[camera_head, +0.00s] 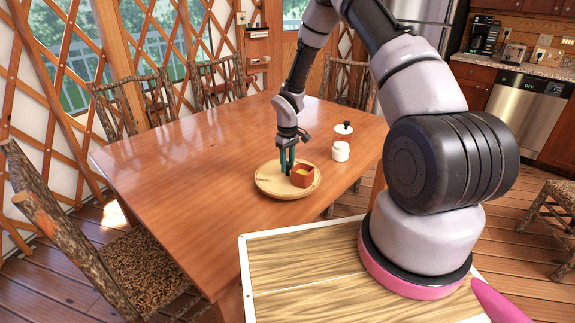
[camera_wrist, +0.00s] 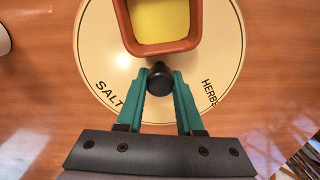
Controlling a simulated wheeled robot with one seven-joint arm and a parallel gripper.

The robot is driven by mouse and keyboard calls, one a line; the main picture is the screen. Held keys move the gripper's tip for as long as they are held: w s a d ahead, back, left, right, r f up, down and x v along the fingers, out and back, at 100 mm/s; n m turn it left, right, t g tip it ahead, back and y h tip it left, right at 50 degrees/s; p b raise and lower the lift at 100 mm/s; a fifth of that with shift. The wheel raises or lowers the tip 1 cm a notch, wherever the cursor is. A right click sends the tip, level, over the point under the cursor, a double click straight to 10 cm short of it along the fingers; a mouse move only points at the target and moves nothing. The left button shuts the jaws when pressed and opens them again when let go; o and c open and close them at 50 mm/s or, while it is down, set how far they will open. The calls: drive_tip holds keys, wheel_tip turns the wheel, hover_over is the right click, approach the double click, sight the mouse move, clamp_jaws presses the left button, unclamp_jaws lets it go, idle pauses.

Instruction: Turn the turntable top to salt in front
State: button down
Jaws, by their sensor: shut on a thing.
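The turntable top (camera_head: 268,187) is a round pale wooden disc on the table, also in the wrist view (camera_wrist: 100,60). There "SALT" (camera_wrist: 109,95) reads at its lower left rim and "HERBS" (camera_wrist: 209,92) at its right rim. A black knob (camera_wrist: 160,82) stands up from the disc. My gripper (camera_wrist: 161,75) has its green fingers shut on this knob; in the head view it points down over the disc (camera_head: 287,168). A square terracotta bowl (camera_head: 303,178) with yellow contents sits on the disc beside the knob, also in the wrist view (camera_wrist: 160,20). Other rim labels are hidden or unreadable.
The wooden table (camera_head: 190,160) is clear to the left of the disc. A small white jar (camera_head: 340,151) and a white pot with a black lid knob (camera_head: 343,131) stand behind it to the right. Log chairs (camera_head: 120,240) stand around the table.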

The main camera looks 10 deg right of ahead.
drive_tip(key=shift+m, duration=11.8)
drive_tip(key=c, duration=0.5)
unclamp_jaws()
drive_tip(key=shift+c, duration=0.2)
